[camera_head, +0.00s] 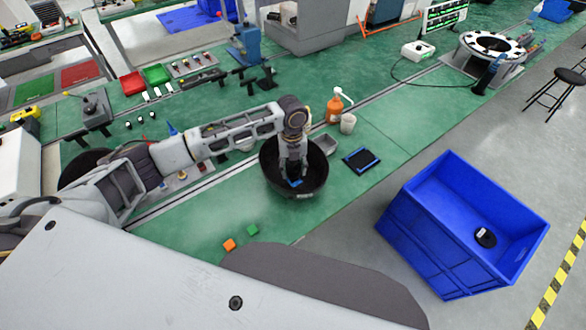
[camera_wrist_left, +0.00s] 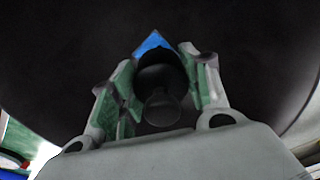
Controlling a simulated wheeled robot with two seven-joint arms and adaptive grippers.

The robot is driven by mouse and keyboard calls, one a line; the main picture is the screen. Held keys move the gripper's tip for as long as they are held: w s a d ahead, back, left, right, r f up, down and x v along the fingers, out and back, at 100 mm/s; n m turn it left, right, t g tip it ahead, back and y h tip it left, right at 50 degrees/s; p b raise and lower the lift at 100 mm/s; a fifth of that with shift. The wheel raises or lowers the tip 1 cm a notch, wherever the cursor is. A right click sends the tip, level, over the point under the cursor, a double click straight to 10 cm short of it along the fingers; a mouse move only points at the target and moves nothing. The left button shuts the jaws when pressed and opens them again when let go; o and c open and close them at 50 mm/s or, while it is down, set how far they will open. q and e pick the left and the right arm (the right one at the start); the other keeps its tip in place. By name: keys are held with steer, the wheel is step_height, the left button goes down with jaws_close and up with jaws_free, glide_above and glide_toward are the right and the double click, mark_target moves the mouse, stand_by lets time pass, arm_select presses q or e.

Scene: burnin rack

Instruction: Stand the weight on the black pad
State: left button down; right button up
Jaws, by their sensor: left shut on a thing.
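My left gripper (camera_head: 292,178) reaches down into a large black bowl (camera_head: 314,183) on the green bench. In the left wrist view the left gripper (camera_wrist_left: 162,88) is shut on a dark weight (camera_wrist_left: 160,75) with a round knob, held between its green-lined fingers. In the head view the weight is hidden by the fingers. Whether it touches the bowl's floor I cannot tell. The black pad (camera_head: 361,159), with a blue border, lies flat and empty on the bench, right of the bowl. My right gripper is not in view.
A blue piece (camera_wrist_left: 153,43) shows beyond the weight inside the bowl. An orange bottle (camera_head: 334,106), a light cup (camera_head: 348,123) and a grey tray (camera_head: 324,144) stand behind the bowl and pad. Orange (camera_head: 229,245) and green (camera_head: 252,230) blocks lie in front. A blue crate (camera_head: 423,243) stands right.

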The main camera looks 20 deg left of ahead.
arm_select(q)
steer(key=shift+f, duration=0.6)
steer(key=shift+f, duration=0.15)
steer(key=c, duration=0.7)
jaws_free()
steer(key=r, duration=0.8)
steer(key=r+b, duration=0.1)
steer(key=r, duration=0.3)
steer(key=shift+w+a+r, duration=0.1)
steer(key=shift+w+a, duration=0.1)
steer(key=shift+w, duration=0.15)
